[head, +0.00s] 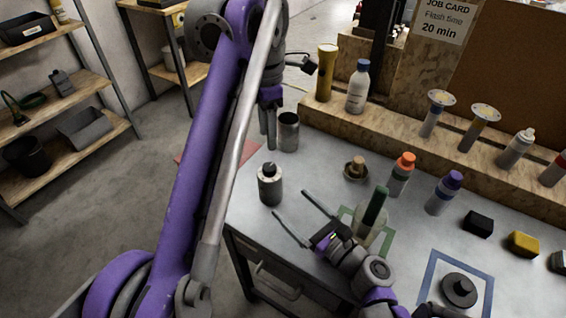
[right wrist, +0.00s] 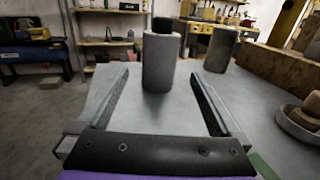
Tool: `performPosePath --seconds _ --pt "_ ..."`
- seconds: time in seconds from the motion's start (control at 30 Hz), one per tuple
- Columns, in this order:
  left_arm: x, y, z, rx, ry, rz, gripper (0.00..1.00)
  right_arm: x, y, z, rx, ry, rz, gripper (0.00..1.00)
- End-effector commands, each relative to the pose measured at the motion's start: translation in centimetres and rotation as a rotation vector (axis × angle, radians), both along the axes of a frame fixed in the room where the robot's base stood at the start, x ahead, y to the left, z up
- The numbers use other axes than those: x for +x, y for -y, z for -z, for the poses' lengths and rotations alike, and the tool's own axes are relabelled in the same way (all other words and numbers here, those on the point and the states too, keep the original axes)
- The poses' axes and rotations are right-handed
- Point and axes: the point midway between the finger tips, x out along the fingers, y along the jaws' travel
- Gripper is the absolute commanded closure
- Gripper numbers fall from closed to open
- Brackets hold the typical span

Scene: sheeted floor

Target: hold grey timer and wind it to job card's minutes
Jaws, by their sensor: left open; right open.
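The grey timer (head: 270,185), a short upright cylinder with a dark knob on top, stands near the bench's left edge; in the right wrist view the timer (right wrist: 158,62) is straight ahead. No dial marks are readable. My right gripper (head: 290,203) is open, its fingers pointing at the timer from the right, with the timer beyond the fingertips. My left gripper (head: 268,128) is open, pointing down beside a grey cup, behind the timer and apart from it. The job card (head: 443,22) on the back board reads "Flash time 20 min".
The grey cup (head: 289,134) stands behind the timer. A green-topped flask (head: 371,215) is close by my right gripper. A small brown dish (head: 355,170), bottles, blocks and a dark round object (head: 459,289) in a blue frame lie further right.

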Motion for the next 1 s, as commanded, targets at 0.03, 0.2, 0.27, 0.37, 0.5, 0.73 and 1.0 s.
performPosePath --seconds 0.03,0.2,0.27,0.37,0.5,0.73,1.0 --pt "0.0 0.0 0.0 0.000 0.000 0.000 0.50 0.5 -0.4 0.0 0.001 -0.001 -0.003 0.00" --pt "0.0 0.0 0.0 0.000 0.001 0.001 0.50 2.8 -2.3 0.0 0.000 0.000 -0.005 0.00" --pt "0.0 0.0 0.0 0.000 0.001 0.001 0.50 3.7 -3.0 0.0 0.002 0.000 -0.005 0.00" --pt "0.0 0.0 0.0 0.000 0.001 0.001 0.50 5.2 -4.0 0.0 0.000 0.000 -0.004 0.00" --pt "0.0 0.0 0.0 0.000 0.001 0.001 0.50 6.8 -5.2 0.0 0.001 0.000 -0.003 0.00" --pt "0.0 0.0 0.0 -0.001 0.001 0.002 0.50 8.0 -6.0 0.0 0.000 0.000 -0.001 0.00" --pt "0.0 0.0 0.0 -0.001 0.001 0.002 0.50 8.0 -6.1 0.0 0.000 0.000 -0.001 0.00"
